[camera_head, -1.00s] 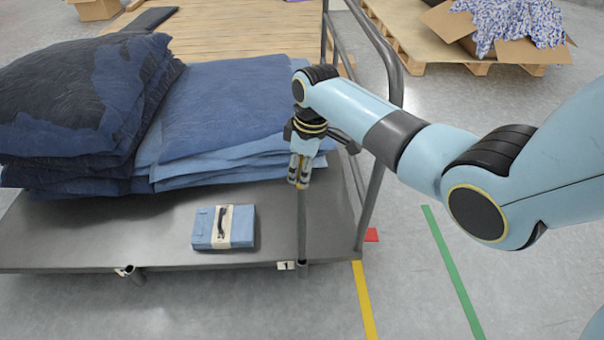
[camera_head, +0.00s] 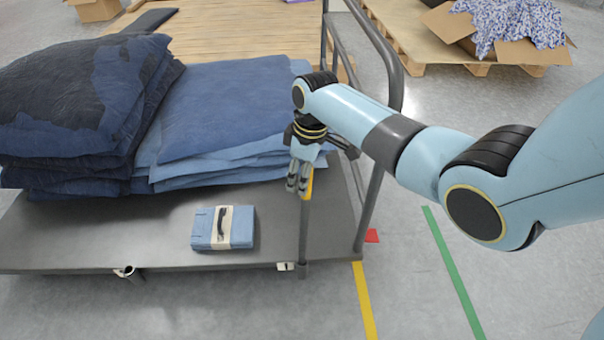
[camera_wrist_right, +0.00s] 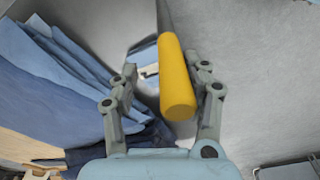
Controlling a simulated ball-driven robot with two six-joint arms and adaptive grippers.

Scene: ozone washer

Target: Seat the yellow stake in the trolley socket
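The stake has a yellow top (camera_head: 308,183) and a grey shaft (camera_head: 303,228). It stands nearly upright at the trolley's front edge. Its lower end meets the socket tube (camera_head: 303,269) beside a small white tag; how deep it sits cannot be seen. My right gripper (camera_head: 298,186) is at the stake's top. In the right wrist view the yellow top (camera_wrist_right: 177,85) lies between the spread fingers of that gripper (camera_wrist_right: 166,82), nearer the right finger, with a gap to the left finger. My left gripper is not in view.
The trolley deck (camera_head: 110,235) carries dark blue blanket piles (camera_head: 80,100), lighter blankets (camera_head: 225,105) and a blue strapped case (camera_head: 223,227). A second socket (camera_head: 129,272) is at the front edge, left. The trolley's handle rail (camera_head: 385,60) rises behind my right arm.

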